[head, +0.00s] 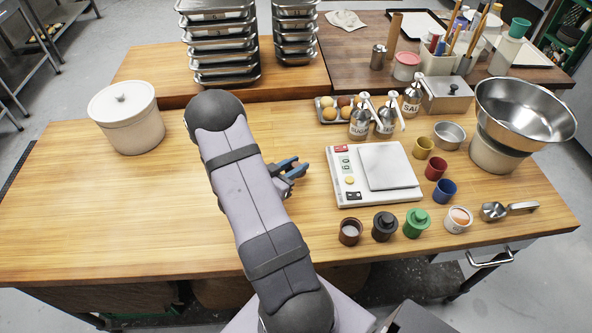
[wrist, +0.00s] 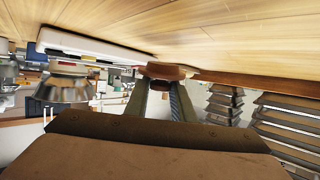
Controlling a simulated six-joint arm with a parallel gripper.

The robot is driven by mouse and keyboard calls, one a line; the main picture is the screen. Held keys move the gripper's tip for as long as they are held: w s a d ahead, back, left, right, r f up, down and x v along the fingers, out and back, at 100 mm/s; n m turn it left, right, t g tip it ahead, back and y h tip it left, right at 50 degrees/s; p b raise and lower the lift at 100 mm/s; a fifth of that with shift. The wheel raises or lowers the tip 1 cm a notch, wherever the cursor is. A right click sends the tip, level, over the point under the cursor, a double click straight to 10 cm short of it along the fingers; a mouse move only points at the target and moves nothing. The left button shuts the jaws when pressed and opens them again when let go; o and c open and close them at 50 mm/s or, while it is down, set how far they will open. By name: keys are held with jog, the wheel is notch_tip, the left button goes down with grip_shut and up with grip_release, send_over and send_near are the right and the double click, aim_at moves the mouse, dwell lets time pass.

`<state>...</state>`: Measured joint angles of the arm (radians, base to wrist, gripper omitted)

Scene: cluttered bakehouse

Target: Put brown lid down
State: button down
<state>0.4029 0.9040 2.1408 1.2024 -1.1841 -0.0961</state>
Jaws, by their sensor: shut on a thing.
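My gripper (head: 290,170) is low over the wooden table, left of the scale, with its blue fingers partly hidden by my arm. In the wrist view its fingertips (wrist: 164,84) are shut on the brown lid (wrist: 166,70), a small round brown disc with a knob. The lid is close to the table top, which shows at the top of that view. I cannot tell if it touches. The lid is not clearly visible in the head view. An open brown pot (head: 350,232) with pale contents stands in front of the scale.
The scale (head: 376,175) stands right of my gripper. Black (head: 384,226) and green (head: 417,222) lidded pots stand beside the brown pot. A large white crock (head: 124,118) is at the left. Stacked trays (head: 217,45) stand at the back. The table's left half (head: 110,210) is mostly clear.

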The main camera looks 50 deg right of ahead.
jog(key=shift+f+p, duration=0.4)
jog(key=shift+f, duration=0.85)
jog(key=shift+f, duration=0.1)
jog(key=shift+f, duration=0.15)
jog(key=c, duration=1.5)
grip_release()
jog(key=shift+a, duration=0.1)
